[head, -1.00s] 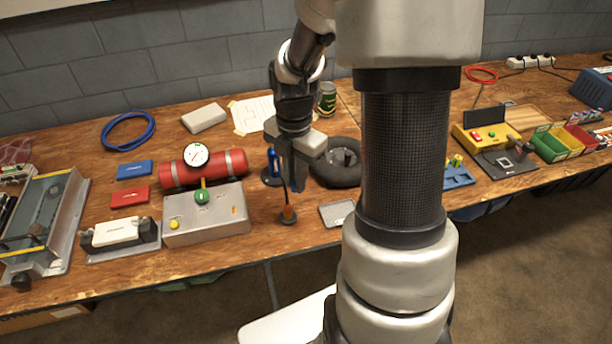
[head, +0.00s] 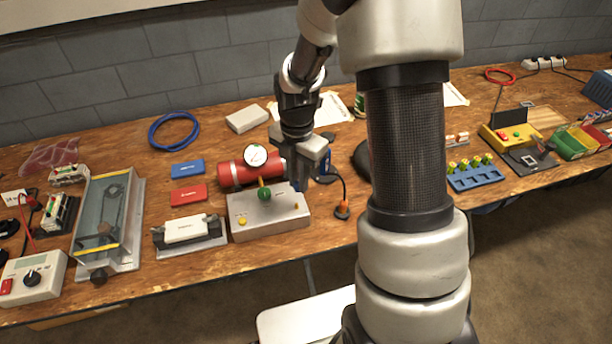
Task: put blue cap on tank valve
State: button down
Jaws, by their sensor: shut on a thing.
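My gripper (head: 299,180) points down, shut on a small blue cap that shows only as a dark blue patch (head: 298,186) at the fingertips. It hangs above the back right part of a grey metal box (head: 240,207), beside the right end of the red tank (head: 229,176). The tank lies on its side behind the box, with a round white gauge (head: 255,155) on it. A green knob (head: 264,194) with a yellow stem stands at the box's back edge, left of the gripper. A small brass-coloured fitting (head: 296,206) sits on the box below the fingers. I cannot tell which part is the tank valve.
A blue upright tool (head: 325,162) stands just behind the gripper, with a cable running to an orange-tipped piece (head: 342,210) right of the box. A white block on a grey fixture (head: 187,230) stands left of the box.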

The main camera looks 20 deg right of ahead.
aim_at(296, 185)
jog(key=shift+a, duration=0.35)
jog(key=shift+f+b, duration=1.75)
jog(key=shift+f, duration=0.55)
jog(key=shift+f+b, duration=0.95)
jog(key=shift+f, duration=0.4)
jog(key=c, duration=1.6)
grip_release()
jog(key=shift+r, duration=0.15)
notch_tip(296, 185, up, 17)
jog(key=p, duration=0.3)
jog(key=shift+r, duration=0.1)
